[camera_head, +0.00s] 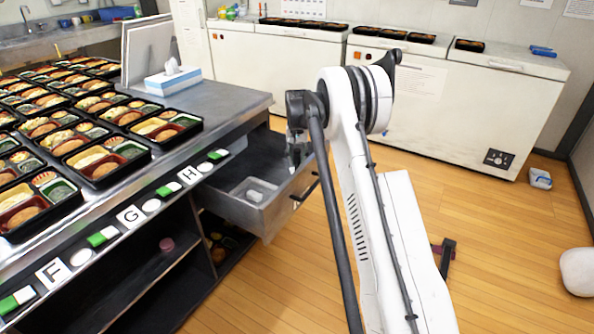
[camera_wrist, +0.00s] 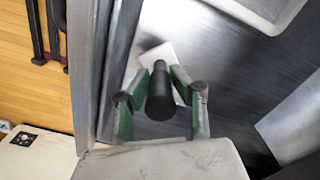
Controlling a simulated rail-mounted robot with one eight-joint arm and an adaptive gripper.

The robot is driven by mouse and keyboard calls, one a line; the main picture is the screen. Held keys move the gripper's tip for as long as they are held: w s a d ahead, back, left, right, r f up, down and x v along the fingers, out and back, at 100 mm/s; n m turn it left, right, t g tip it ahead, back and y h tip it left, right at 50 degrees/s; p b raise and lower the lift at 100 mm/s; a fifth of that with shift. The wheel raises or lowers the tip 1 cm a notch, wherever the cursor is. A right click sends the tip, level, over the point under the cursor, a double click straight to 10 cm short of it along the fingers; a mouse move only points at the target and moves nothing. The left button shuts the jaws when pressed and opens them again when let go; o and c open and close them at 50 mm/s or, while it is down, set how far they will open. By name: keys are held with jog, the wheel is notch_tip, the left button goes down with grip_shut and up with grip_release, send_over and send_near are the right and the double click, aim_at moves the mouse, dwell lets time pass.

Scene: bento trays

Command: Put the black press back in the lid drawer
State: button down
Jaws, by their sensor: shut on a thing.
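The black press (camera_wrist: 160,95) shows in the wrist view as a dark round-ended handle between the green-padded fingers. My gripper (camera_wrist: 160,103) is shut on it. A pale flat piece lies behind the handle; I cannot tell whether it belongs to the press. The lid drawer (camera_head: 288,203) is pulled out from the counter's end in the head view. My gripper (camera_head: 296,152) is over the drawer's far part, and the press cannot be made out clearly there. In the wrist view the dark drawer floor (camera_wrist: 222,62) lies below the gripper, with the drawer wall on the left.
A small whitish object (camera_head: 254,196) lies in the drawer's near part. The counter (camera_head: 215,100) carries many filled bento trays (camera_head: 165,127) and a tissue box (camera_head: 173,80). White chest freezers (camera_head: 420,95) line the back wall. The wooden floor right of the drawer is mostly clear.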

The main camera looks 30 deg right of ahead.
jog(key=shift+f+b, duration=0.6)
jog(key=shift+f, duration=1.35)
jog(key=shift+f, duration=0.1)
jog(key=shift+f, duration=0.1)
jog(key=c, duration=1.5)
grip_release()
